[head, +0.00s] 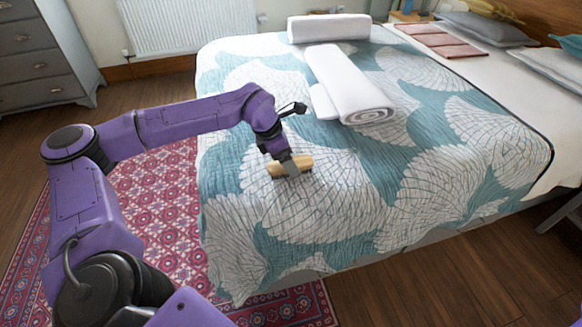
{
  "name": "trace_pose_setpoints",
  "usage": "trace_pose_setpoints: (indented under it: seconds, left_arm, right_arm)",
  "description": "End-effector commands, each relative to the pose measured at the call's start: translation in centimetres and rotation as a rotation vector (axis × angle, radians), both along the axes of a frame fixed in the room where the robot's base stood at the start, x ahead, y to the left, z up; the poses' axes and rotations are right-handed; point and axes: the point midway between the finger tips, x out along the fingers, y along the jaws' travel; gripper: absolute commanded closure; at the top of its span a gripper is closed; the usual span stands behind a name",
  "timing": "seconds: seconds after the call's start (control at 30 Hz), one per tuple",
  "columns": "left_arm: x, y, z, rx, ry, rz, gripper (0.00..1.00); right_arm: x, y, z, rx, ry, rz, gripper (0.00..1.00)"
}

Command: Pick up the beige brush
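The beige brush (304,162) lies on the patterned quilt of the bed, near the bed's left side. My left gripper (290,167) reaches down over the middle of the brush, with a grey finger in front of it. The brush's two ends show on either side of the finger. The far finger is hidden, so I cannot tell whether the gripper is closed on the brush. The brush appears to rest on the quilt. My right gripper is not in view.
The bed (330,220) has a teal and white quilt. Rolled white towels (345,85) lie behind the brush, and pillows (487,28) lie at the far right. A red patterned rug (165,205) covers the floor on the left. A grey dresser (40,60) stands at the back left.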

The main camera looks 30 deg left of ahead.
Motion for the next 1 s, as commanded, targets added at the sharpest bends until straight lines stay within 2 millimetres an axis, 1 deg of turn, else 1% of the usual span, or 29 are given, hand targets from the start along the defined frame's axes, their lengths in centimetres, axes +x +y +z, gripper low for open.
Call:
trace_pose_setpoints:
  seconds: [0.03,0.1,0.17,1.0]
  left_arm:
    - [0.2,-0.1,-1.1,0.001,0.003,-0.002,0.21]
    - [0.4,-0.4,-1.9,0.001,0.003,0.000,0.21]
    - [0.6,-0.4,-2.3,0.001,0.000,0.001,0.21]
    - [0.6,-0.5,-2.8,0.000,0.000,0.001,0.21]
  right_arm:
    - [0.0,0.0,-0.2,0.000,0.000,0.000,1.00]
    - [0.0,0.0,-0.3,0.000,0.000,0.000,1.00]
    - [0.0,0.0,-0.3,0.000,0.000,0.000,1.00]
    - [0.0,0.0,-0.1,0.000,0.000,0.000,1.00]
